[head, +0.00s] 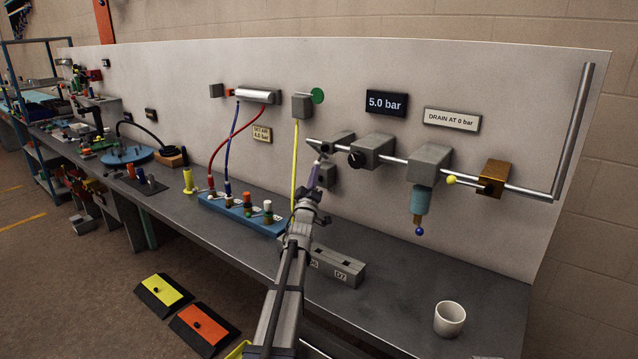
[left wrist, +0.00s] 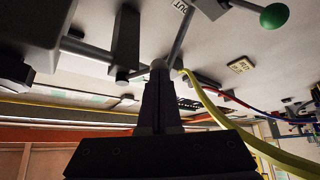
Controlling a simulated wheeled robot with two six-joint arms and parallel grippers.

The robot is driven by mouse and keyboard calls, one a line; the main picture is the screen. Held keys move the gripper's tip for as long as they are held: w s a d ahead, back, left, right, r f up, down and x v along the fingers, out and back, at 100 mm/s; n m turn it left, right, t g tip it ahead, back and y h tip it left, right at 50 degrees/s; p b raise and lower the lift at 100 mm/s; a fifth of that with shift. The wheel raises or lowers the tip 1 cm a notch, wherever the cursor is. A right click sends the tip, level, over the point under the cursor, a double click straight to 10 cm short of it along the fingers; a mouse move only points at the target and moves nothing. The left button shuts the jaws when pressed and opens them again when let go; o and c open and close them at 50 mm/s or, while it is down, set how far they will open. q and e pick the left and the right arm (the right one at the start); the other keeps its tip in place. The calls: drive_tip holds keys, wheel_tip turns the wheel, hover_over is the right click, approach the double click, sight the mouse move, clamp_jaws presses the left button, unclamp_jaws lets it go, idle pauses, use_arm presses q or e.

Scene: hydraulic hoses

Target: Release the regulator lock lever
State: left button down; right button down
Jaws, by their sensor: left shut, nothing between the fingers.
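My left gripper (head: 320,160) reaches up from the bench front to the pipe on the back panel, and is shut with nothing in it. In the left wrist view its fingertips (left wrist: 160,68) are together, close to a small rod end and a dark grey upright bar (left wrist: 125,42); I cannot tell whether they touch. A grey block with a black knob (head: 357,160), apparently the regulator (head: 374,149), sits on the pipe just right of the gripper. The lock lever cannot be told apart clearly near the fingertips. A display (head: 386,103) above reads 5.0 bar. My right gripper is not in view.
A yellow hose (head: 295,165) hangs just left of my gripper; it also passes close by in the left wrist view (left wrist: 215,115). A filter bowl (head: 420,200) and a brass block (head: 493,178) are farther right. A white cup (head: 449,319) stands on the bench.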

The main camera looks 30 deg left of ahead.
use_arm(q)
drive_tip(key=a+m+t+h, duration=0.1)
drive_tip(key=m, duration=0.1)
drive_tip(key=a+m+t+h, duration=0.1)
drive_tip(key=m+h, duration=0.1)
drive_tip(key=m, duration=0.1)
drive_tip(key=r+m+h+b, duration=0.1)
drive_tip(key=m, duration=0.1)
drive_tip(key=shift+w+a+r+m+t, duration=0.1)
drive_tip(key=shift+w+a+m+t, duration=0.05)
drive_tip(key=shift+a+m+t, duration=0.2)
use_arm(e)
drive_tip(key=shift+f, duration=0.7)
